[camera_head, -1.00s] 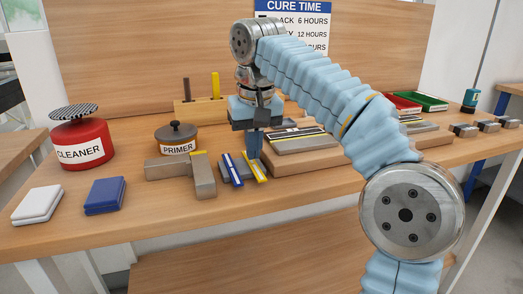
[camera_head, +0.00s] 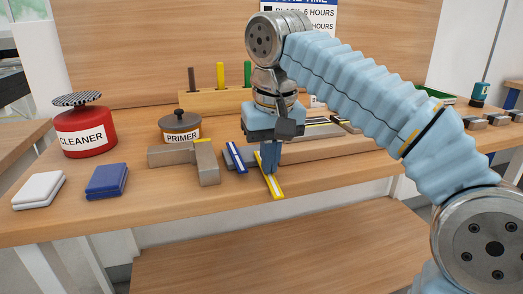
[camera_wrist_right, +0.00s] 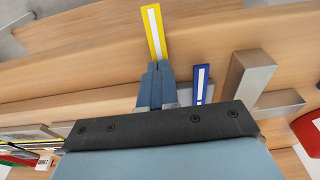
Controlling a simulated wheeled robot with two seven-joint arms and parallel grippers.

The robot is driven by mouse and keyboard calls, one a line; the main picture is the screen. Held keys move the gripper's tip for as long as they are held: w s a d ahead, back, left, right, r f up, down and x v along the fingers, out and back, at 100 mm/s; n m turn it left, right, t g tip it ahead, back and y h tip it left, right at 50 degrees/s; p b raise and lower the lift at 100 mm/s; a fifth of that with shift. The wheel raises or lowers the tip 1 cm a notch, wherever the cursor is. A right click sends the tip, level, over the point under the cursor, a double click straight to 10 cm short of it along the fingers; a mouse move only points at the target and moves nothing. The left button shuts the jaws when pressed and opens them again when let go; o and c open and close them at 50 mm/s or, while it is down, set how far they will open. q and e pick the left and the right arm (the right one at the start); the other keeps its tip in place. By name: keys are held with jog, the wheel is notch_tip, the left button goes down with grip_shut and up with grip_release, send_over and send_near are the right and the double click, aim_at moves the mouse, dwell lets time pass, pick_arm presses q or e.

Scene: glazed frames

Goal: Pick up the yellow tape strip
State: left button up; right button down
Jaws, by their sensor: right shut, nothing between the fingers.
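The yellow tape strip (camera_head: 274,184), with a pale stripe along its middle, slants toward the front of the bench. In the right wrist view the yellow strip (camera_wrist_right: 154,33) extends beyond my fingertips. My right gripper (camera_head: 270,170) points down with its fingers together. In the right wrist view its fingertips (camera_wrist_right: 156,66) overlap the near end of the strip. I cannot tell whether the strip touches the surface beneath. The blue strip (camera_head: 236,157), also pale-striped, lies just left and shows in the right wrist view (camera_wrist_right: 201,83). My left gripper is not in view.
A grey angled block (camera_head: 207,163) stands left of the strips, with the primer pot (camera_head: 180,128) behind it. The red cleaner can (camera_head: 86,133), a blue pad (camera_head: 107,181) and a white pad (camera_head: 39,190) are farther left. The bench front edge is close.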

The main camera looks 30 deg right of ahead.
jog(key=shift+s+a+r, duration=0.1)
jog(key=shift+s, duration=0.3)
jog(key=shift+r, duration=0.1)
